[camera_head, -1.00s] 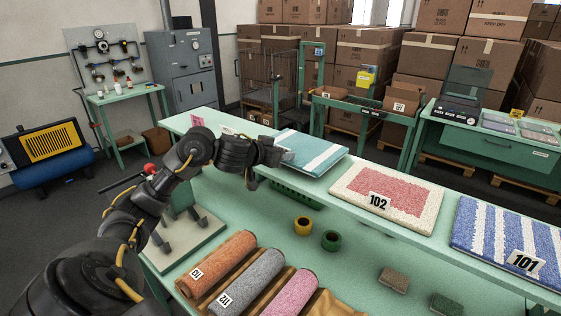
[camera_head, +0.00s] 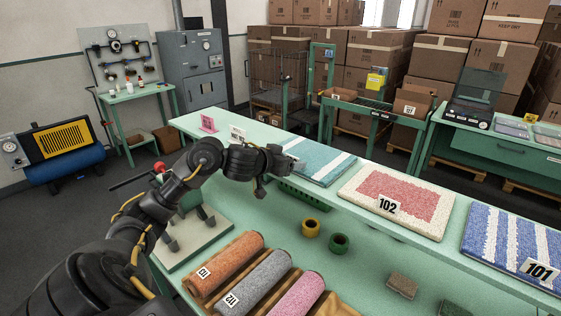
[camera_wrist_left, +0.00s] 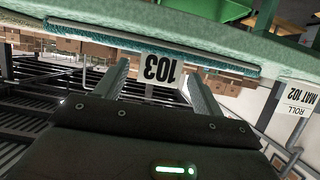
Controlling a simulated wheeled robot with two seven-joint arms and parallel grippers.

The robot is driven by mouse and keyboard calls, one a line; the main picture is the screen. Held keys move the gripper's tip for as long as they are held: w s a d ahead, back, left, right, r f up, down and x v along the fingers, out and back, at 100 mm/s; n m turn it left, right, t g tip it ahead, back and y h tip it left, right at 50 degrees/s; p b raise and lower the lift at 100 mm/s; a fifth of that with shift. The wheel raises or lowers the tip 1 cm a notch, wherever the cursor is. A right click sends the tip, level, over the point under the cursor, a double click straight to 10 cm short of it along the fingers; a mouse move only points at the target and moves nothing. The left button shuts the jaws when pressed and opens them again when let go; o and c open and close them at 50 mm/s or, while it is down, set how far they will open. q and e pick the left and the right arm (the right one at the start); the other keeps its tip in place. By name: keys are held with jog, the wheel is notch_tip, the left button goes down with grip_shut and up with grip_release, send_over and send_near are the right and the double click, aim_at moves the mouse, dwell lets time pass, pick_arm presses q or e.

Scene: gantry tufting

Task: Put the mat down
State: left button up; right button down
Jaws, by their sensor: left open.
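The teal mat with white stripes (camera_head: 325,163) lies flat on the long green shelf (camera_head: 372,168), at the left end of the row of mats. My left gripper (camera_head: 294,166) is at the mat's near left edge, jaws open. In the left wrist view the two fingers of the left gripper (camera_wrist_left: 156,82) stand apart, with the mat's white 103 label (camera_wrist_left: 162,70) showing between them. The mat's teal edge (camera_wrist_left: 150,46) runs along the shelf beyond the fingertips. My right gripper is not in view.
A red and cream mat (camera_head: 398,199) labelled 102 and a blue striped mat (camera_head: 510,243) labelled 101 lie to the right. Rolls (camera_head: 258,280) lie on the lower table.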

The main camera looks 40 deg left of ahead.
pick_arm(q)
jog(key=v, duration=1.1)
jog(key=shift+s, duration=0.25)
jog(key=shift+r, duration=0.1)
jog(key=shift+d, duration=0.1)
